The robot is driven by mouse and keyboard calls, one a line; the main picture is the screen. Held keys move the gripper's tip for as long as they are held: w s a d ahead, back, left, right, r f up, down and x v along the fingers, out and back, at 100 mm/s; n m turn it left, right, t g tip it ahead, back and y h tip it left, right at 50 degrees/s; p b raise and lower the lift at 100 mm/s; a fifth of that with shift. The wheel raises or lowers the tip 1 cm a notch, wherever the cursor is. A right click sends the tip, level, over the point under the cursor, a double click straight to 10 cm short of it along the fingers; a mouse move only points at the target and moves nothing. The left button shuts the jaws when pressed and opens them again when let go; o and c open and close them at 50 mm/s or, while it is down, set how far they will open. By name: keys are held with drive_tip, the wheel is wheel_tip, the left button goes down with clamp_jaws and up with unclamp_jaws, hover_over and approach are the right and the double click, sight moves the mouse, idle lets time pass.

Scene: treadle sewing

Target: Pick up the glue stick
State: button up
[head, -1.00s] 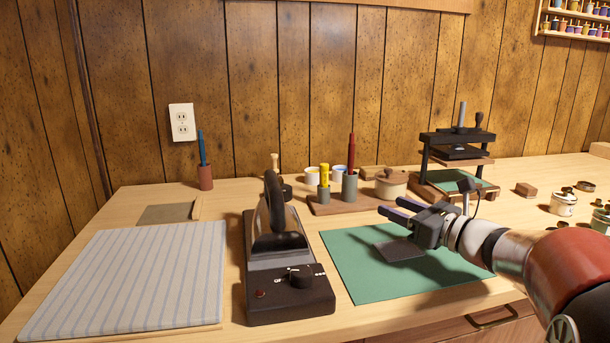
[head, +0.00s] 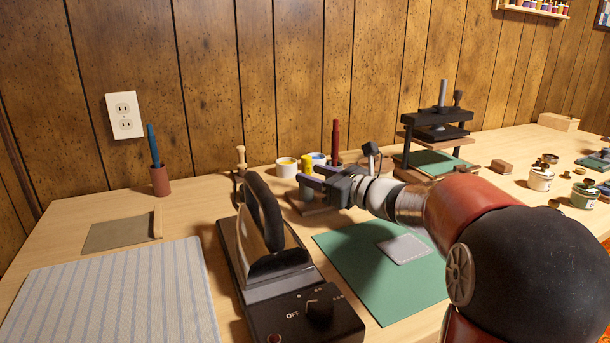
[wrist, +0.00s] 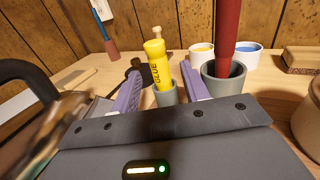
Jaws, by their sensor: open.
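The glue stick (head: 307,164) is yellow and stands upright in a small grey holder on a wooden tray. In the wrist view the glue stick (wrist: 157,66) shows its dark lettering and leans slightly. My gripper (head: 308,180) is open and points at the holder. Its two purple fingers appear on either side of the glue stick in the wrist view, with gaps at both sides. How far the fingertips reach along its depth is hard to tell. The lower end of the glue stick is hidden in the grey holder (wrist: 167,95).
A dark red stick (wrist: 227,35) stands in a larger grey cup (wrist: 222,82) just right of the fingers. An iron (head: 265,225) on its black base stands left of my arm. Two small white pots (head: 286,167) sit behind. A green mat (head: 350,260) lies in front.

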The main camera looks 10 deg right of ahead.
sight(306, 172)
drive_tip(key=shift+x, duration=1.5)
drive_tip(key=shift+c, duration=0.5)
clamp_jaws()
wheel_tip(306, 172, up, 20)
drive_tip(key=p, duration=0.3)
